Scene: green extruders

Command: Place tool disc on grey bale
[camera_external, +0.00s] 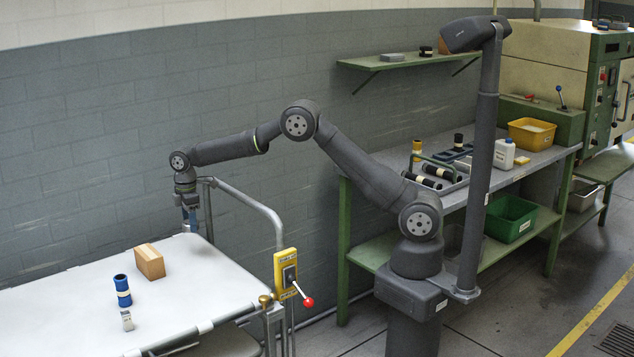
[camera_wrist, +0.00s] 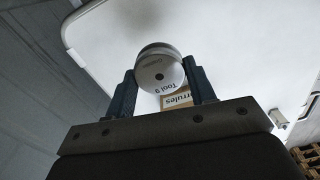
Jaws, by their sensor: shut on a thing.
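The tool disc (camera_wrist: 160,70) is a pale grey, round piece with a small dark centre hole and an upside-down label reading "Tool" and a digit. My gripper (camera_wrist: 160,80) is shut on it, with one dark finger on each side. In the external view my gripper (camera_external: 190,226) points down at the far edge of the white table, and the disc cannot be made out there. I cannot pick out a grey bale in either view.
The white table (camera_external: 90,300) bears a tan box (camera_external: 149,261), a blue cylinder (camera_external: 122,290) and a small pale item (camera_external: 127,321). A metal rail with a yellow control box (camera_external: 286,270) stands at its right. A green-framed bench (camera_external: 540,160) holds several items.

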